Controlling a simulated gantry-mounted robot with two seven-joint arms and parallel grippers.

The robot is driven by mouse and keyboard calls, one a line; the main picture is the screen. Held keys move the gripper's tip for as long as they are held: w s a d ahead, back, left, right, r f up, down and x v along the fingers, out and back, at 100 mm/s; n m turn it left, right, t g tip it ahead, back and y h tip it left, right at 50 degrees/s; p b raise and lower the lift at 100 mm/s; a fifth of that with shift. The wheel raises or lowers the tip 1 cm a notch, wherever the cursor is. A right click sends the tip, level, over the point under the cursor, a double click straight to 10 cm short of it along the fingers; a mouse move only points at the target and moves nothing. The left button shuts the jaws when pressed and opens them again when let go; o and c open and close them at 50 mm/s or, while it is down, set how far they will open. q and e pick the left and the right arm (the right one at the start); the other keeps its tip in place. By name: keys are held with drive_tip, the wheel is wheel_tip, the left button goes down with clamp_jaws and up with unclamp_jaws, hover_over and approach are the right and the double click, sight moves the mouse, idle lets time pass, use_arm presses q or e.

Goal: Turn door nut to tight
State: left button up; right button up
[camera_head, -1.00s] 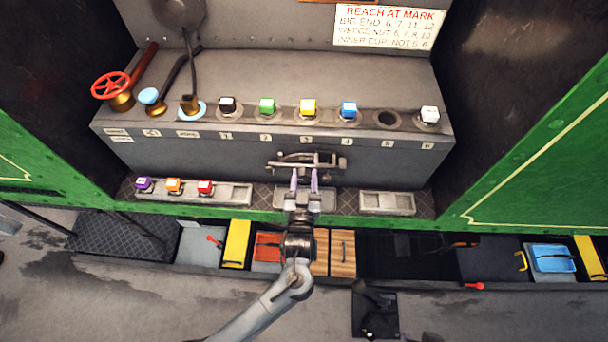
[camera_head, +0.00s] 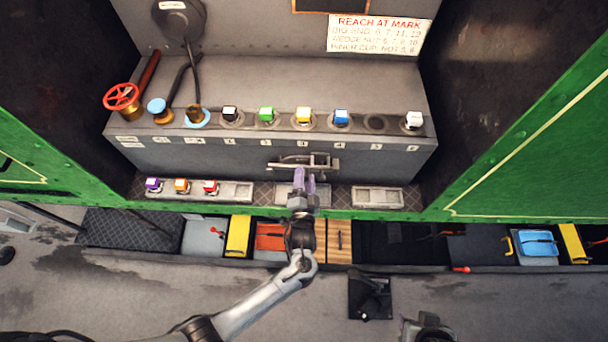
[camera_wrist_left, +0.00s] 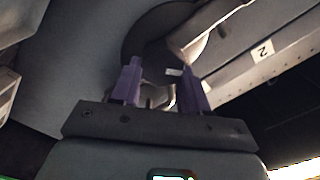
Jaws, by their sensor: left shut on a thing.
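The door nut is part of the grey metal latch fitting (camera_head: 312,160) on the front face of the steel ledge. A horizontal bar of the fitting reaches out to the left. My left gripper (camera_head: 304,172), with purple fingers, points up at the fitting from below. Its fingers are close together at the fitting's lower edge, shut on the door nut, which they mostly hide. In the left wrist view the two fingers (camera_wrist_left: 160,78) stand either side of a small metal part, with a dark round disc (camera_wrist_left: 150,35) behind.
Coloured cube-topped plugs, such as the green one (camera_head: 267,115), line the ledge above. A red handwheel (camera_head: 121,97) stands at left. A tray of small cubes (camera_head: 235,191) and an empty tray (camera_head: 377,197) flank my gripper. Open bins lie below.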

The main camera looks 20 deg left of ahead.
use_arm(q)
drive_tip(key=m+p, duration=0.1)
drive_tip(key=m, duration=0.2)
drive_tip(key=m+p, duration=0.1)
drive_tip(key=m, duration=0.2)
drive_tip(key=shift+d+f, duration=0.15)
drive_tip(key=shift+f+m+p, duration=0.15)
drive_tip(key=shift+m+p, duration=0.35)
drive_tip(key=shift+m, duration=0.2)
drive_tip(key=o, duration=1.1)
drive_tip(key=shift+c, duration=0.2)
